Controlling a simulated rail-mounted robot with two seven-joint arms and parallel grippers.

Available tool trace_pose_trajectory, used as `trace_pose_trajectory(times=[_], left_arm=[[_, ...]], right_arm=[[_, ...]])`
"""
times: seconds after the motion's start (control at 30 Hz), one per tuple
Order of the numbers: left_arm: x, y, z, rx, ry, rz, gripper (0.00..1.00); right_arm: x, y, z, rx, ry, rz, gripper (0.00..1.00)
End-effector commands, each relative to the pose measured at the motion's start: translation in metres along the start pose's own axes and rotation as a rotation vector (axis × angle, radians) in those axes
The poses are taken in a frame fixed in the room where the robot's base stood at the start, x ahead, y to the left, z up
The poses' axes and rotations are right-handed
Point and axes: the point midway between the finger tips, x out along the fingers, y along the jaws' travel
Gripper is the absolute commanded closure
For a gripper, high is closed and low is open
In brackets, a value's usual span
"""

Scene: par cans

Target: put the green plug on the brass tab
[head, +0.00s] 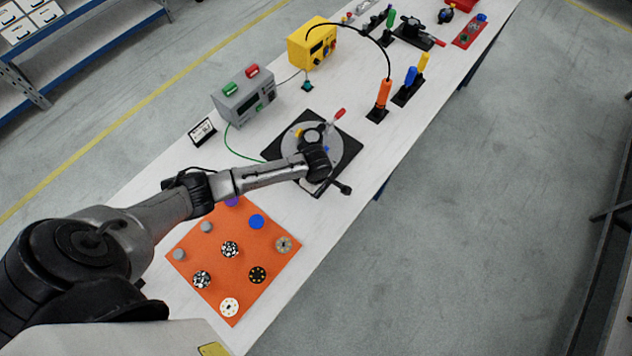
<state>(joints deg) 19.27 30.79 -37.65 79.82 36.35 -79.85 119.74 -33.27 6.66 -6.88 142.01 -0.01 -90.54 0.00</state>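A thin green cable (232,143) runs from the grey box (244,93) along the table and passes out of sight behind my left arm. I cannot make out a green plug at its end. A round grey disc (350,146) sits on a black square plate (347,127), with a red-handled lever (338,114) and a small yellowish piece (298,132) that may be the brass tab. My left wrist and gripper (318,162) are over this disc. The fingers are hidden or indistinct, so their opening cannot be told. My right gripper is not in view.
An orange mat (208,240) with several round pieces lies nearer. A small sign (202,131) stands by the grey box. A yellow box (312,43), an orange-handled tool (383,93) on a black cable, and a blue-and-yellow pair (411,76) stand farther along the white table.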

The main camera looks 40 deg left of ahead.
Motion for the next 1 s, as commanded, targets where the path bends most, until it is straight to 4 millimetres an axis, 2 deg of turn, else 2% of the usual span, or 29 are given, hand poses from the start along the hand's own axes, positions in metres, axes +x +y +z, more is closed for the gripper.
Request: trace_pose_trajectory(times=[0.17, 1.0], left_arm=[[0.0054, -0.0001, 0.0003, 0.000, 0.000, -0.001, 0.99], [0.0045, -0.0002, 0.0009, 0.000, -0.001, -0.001, 0.99]], right_arm=[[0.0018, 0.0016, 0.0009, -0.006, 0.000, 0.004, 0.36], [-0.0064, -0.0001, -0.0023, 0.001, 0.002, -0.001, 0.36]])
